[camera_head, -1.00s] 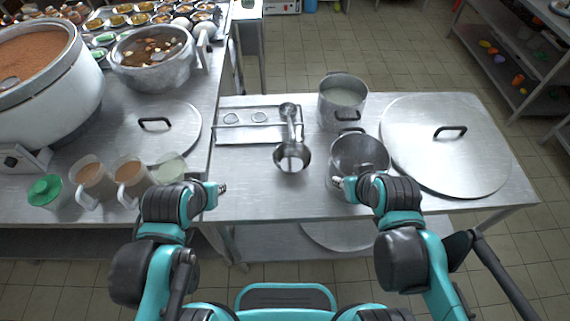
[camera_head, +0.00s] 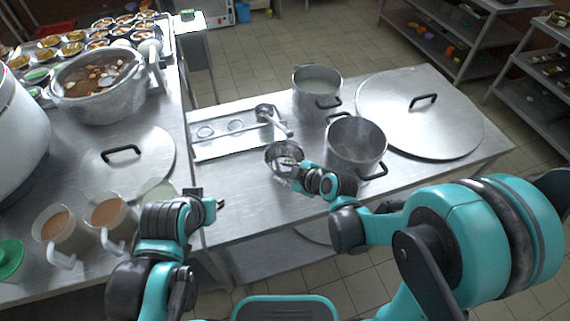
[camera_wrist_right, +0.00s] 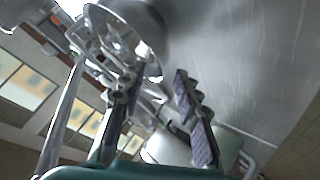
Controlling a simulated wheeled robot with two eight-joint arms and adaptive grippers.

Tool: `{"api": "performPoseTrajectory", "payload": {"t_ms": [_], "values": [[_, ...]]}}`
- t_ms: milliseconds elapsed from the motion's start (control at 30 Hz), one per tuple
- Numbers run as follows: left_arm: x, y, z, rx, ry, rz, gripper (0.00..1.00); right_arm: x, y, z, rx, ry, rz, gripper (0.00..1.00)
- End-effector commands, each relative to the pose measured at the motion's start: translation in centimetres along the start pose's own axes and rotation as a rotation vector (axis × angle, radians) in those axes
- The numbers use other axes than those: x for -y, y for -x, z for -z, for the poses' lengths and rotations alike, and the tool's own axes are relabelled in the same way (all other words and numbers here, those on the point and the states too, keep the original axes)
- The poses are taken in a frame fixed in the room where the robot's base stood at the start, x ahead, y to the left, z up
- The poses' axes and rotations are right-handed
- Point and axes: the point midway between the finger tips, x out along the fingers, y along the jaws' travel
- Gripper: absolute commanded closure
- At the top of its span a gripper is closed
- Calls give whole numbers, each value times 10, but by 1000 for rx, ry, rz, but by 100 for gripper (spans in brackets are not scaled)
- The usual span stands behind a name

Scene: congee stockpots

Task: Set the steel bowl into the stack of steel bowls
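A shiny steel bowl (camera_head: 284,150) sits on the steel table in front of the tray. I cannot tell whether it is single or several nested bowls, and no separate stack shows clearly. My right gripper (camera_head: 296,172) is at the bowl's near right side and partly covers it. In the right wrist view, the two dark ridged fingers (camera_wrist_right: 155,85) stand apart, with the shiny bowl (camera_wrist_right: 125,40) at their tips; nothing looks clamped. My left gripper (camera_head: 219,204) is near the seam of the two tables, away from the bowl; its fingers are too small to read.
A ladle (camera_head: 276,121) lies on the shallow tray (camera_head: 215,150) behind the bowl. A large lid (camera_head: 420,112) covers the right. Cups (camera_head: 105,215) stand left.

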Motion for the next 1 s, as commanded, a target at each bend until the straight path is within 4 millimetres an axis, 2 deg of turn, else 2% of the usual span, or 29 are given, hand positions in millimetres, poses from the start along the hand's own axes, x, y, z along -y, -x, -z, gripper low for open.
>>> {"api": "performPoseTrajectory", "payload": {"t_ms": [300,567,700,1000], "values": [[0,-21,-15,0,0,0,74,1,-45,-2,0,0,2,68],[0,-21,-15,0,0,0,74,0,-49,0,1,-1,0,68],[0,-21,-15,0,0,0,74,0,-49,0,1,-2,0,100],[0,-21,-15,0,0,0,74,-1,-48,0,1,-2,0,100]]}}
